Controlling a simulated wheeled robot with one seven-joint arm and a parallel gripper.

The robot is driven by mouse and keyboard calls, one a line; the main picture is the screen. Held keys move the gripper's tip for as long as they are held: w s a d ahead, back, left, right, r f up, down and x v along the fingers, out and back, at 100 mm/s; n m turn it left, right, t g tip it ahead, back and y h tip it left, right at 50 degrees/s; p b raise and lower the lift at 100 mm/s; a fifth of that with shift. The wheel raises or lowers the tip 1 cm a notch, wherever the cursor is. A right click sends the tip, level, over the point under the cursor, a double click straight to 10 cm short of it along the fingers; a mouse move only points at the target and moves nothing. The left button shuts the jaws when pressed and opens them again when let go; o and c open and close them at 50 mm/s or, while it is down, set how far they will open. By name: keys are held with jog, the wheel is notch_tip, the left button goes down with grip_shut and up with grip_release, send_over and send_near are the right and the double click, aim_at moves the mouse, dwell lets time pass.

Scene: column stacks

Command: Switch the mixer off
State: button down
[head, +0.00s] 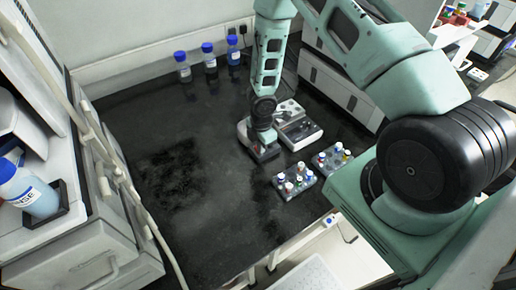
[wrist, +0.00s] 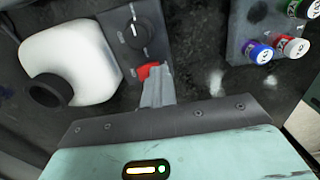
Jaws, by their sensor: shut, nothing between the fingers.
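The mixer (head: 306,131) is a low white and grey device on the dark bench, partly hidden behind my arm in the head view. In the wrist view its dark grey control panel (wrist: 120,45) carries a black knob (wrist: 138,32) and a red switch (wrist: 147,69). My gripper (wrist: 156,80) is shut and empty. Its fingertips are right at the red switch and cover part of it; I cannot tell whether they press on it.
Two small racks of capped vials (head: 294,181) (head: 334,158) stand to the right of my gripper. Blue-capped bottles (head: 209,61) line the back wall. The bench left of my gripper is clear. A white-bodied object with a black round part (wrist: 70,65) lies left of the panel.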

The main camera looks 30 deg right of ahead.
jog(key=shift+r+p, duration=2.3)
jog(key=shift+r, duration=0.25)
jog(key=shift+w+a, duration=0.1)
jog(key=s+a+r+m+t+b, duration=0.1)
jog(key=s+a+r+m+b, duration=0.15)
jog(key=a+r, duration=0.45)
jog(key=s+a+r+m+b, duration=0.1)
jog(key=a+r+m+b, duration=0.2)
jog(key=r, duration=0.6)
jog(key=s+a+r+m+b, duration=0.1)
jog(key=s+a+r, duration=0.2)
jog(key=s, duration=0.3)
jog(key=s+a+r+m+b, duration=0.1)
jog(key=s+a+r+m, duration=0.1)
jog(key=s, duration=0.5)
jog(key=s+a+r+m+g+b, duration=0.1)
jog(key=s+a+r, duration=0.2)
jog(key=s, duration=0.4)
jog(key=shift+s+a+r+m+y, duration=0.2)
jog(key=shift+a+r+m+y, duration=0.15)
jog(key=shift+r, duration=0.5)
